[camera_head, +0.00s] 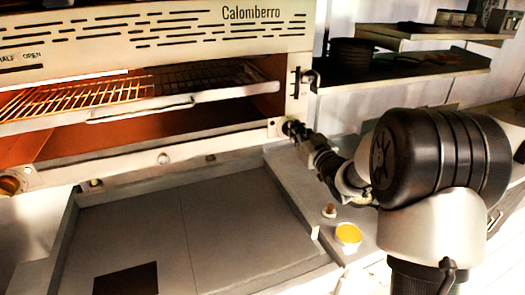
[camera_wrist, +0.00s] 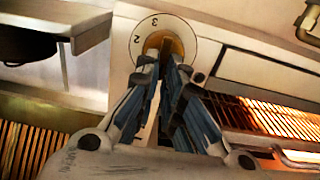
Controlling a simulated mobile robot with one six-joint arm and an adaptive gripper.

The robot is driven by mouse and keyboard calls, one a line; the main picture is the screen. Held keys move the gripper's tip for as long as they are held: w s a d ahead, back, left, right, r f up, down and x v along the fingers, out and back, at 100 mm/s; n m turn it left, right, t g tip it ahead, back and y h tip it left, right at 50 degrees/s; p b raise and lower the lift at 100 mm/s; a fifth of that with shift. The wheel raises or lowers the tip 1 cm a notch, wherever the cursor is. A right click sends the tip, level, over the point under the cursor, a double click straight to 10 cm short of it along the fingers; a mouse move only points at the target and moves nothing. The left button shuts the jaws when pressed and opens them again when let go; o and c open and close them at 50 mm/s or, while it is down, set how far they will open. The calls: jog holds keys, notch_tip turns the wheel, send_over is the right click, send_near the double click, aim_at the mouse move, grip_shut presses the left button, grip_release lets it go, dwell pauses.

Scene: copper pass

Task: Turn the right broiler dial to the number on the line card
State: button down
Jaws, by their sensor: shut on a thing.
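The right broiler dial (camera_wrist: 168,42) is a brass-coloured knob on a round pale number plate (camera_wrist: 137,38) in the wrist view. The figures 3 and 2 show upside down on the plate. My gripper (camera_wrist: 166,62) is shut on the dial, and its fingers cover the lower part of knob and plate. I cannot read where the dial points. In the head view my gripper (camera_head: 298,133) reaches the lower right corner of the broiler (camera_head: 150,155), and the dial is mostly hidden behind it. I cannot make out the line card in either view.
The left dial (camera_head: 10,184) sits at the broiler's lower left. A wire rack (camera_head: 80,98) glows inside. Below is a grey flat surface (camera_head: 220,215) with a dark square (camera_head: 126,280). A yellow-topped cup (camera_head: 348,235) stands below my arm. Shelves (camera_head: 430,70) hang at right.

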jog(key=shift+s+a+y, duration=0.15)
jog(key=shift+a+y, duration=0.15)
jog(key=shift+a, duration=0.2)
jog(key=m, duration=0.2)
jog(key=m+p, duration=0.1)
jog(key=m, duration=0.3)
jog(key=shift+s+d+r, duration=0.15)
jog(key=shift+s+r, duration=0.1)
jog(key=shift+r, duration=0.05)
jog(key=c, duration=2.2)
grip_release()
jog(key=shift+a, duration=0.4)
jog(key=o, duration=0.7)
jog(key=shift+d, duration=0.4)
jog(key=o, duration=0.5)
